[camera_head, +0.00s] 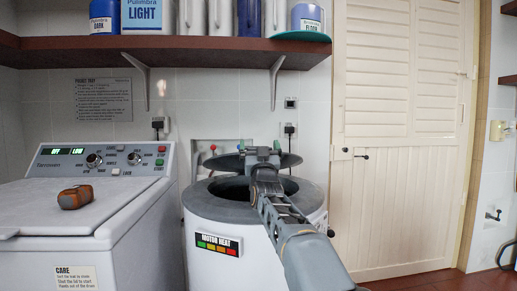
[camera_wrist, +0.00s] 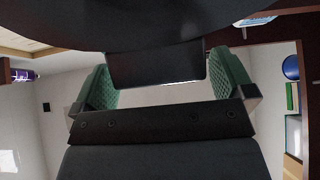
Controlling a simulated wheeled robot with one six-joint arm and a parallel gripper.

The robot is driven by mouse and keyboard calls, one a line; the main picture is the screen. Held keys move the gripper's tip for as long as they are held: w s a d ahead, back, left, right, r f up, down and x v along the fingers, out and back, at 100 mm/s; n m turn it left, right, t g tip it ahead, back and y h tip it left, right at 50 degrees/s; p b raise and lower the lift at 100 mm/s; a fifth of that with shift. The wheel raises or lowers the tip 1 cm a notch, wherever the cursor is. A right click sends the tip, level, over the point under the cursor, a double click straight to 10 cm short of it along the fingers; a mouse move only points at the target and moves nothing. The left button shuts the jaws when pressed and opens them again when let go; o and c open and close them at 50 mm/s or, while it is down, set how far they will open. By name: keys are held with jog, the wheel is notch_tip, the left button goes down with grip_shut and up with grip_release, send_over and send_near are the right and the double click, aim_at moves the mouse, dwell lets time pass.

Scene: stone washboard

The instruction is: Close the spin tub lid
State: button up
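The spin tub (camera_head: 208,208) is a white drum with a dark round opening, right of centre in the head view. Its dark round lid (camera_head: 221,162) is raised and tilted above the opening. My gripper (camera_head: 260,147) is at the lid, its arm crossing the front of the tub. In the wrist view, the green finger pads of my gripper (camera_wrist: 163,85) are wide apart. A dark flat block (camera_wrist: 155,68) lies between them, under the dark lid (camera_wrist: 130,25). Whether the pads touch the block is unclear. My arm hides part of the lid.
A white washing machine (camera_head: 60,225) with a brown object (camera_head: 75,197) on top stands left of the tub. A shelf (camera_head: 200,48) with containers runs above. A louvred door (camera_head: 400,200) is at right.

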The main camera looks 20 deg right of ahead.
jog(key=s+a+f, duration=0.1)
jog(key=s, duration=0.6)
jog(key=s+a+f, duration=0.2)
jog(key=s, duration=0.6)
jog(key=shift+s+p, duration=0.3)
jog(key=shift+p, duration=0.05)
jog(key=shift+a, duration=0.1)
